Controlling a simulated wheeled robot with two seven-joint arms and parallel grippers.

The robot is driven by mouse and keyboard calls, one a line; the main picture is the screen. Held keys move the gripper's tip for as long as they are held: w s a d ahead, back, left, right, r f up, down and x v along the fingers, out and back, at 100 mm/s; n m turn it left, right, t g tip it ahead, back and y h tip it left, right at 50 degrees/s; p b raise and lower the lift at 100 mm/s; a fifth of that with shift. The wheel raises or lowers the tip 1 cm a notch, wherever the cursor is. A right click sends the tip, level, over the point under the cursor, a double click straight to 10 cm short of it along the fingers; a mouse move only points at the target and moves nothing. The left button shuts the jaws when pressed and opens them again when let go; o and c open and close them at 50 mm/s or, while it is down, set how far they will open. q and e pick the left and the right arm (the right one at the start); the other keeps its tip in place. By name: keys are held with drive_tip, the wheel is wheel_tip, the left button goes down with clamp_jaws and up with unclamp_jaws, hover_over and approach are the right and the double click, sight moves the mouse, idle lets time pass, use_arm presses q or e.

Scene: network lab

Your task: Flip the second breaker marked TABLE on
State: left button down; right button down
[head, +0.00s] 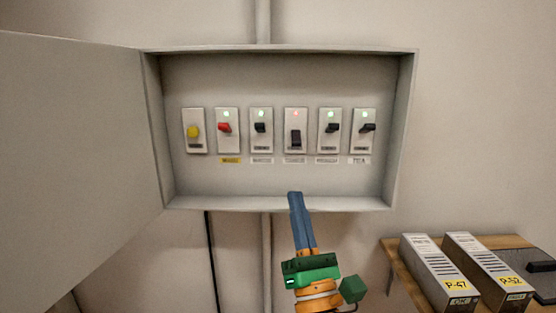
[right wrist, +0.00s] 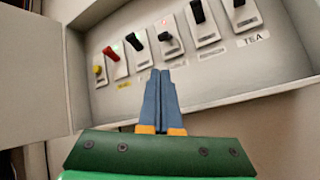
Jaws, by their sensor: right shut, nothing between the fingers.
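The breaker panel (head: 280,184) hangs on the wall with its door open to the left. Inside is a row of switches: a yellow one (head: 194,131), a red one (head: 225,128) and several black ones. One black breaker (head: 295,138) has its lever down and a red light; the other black levers sit higher with green lights. My left gripper is not seen.
The box's bottom lip (head: 350,204) lies close to my right fingers. The open door (head: 80,150) fills the left side. A wooden shelf (head: 398,270) with two grey units (head: 438,270) marked P-47 and P-52 stands at the lower right.

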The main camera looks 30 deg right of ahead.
sight(296, 138)
drive_tip(key=p+x, duration=0.1)
drive_tip(key=x, duration=0.2)
drive_tip(key=p+x, duration=0.1)
drive_tip(key=x, duration=0.1)
drive_tip(key=p+x, duration=0.2)
drive_tip(key=x, duration=0.1)
drive_tip(key=shift+r, duration=0.5)
drive_tip(key=shift+w+r, duration=0.25)
drive_tip(key=shift+r, duration=0.05)
drive_tip(key=shift+w+d, duration=0.1)
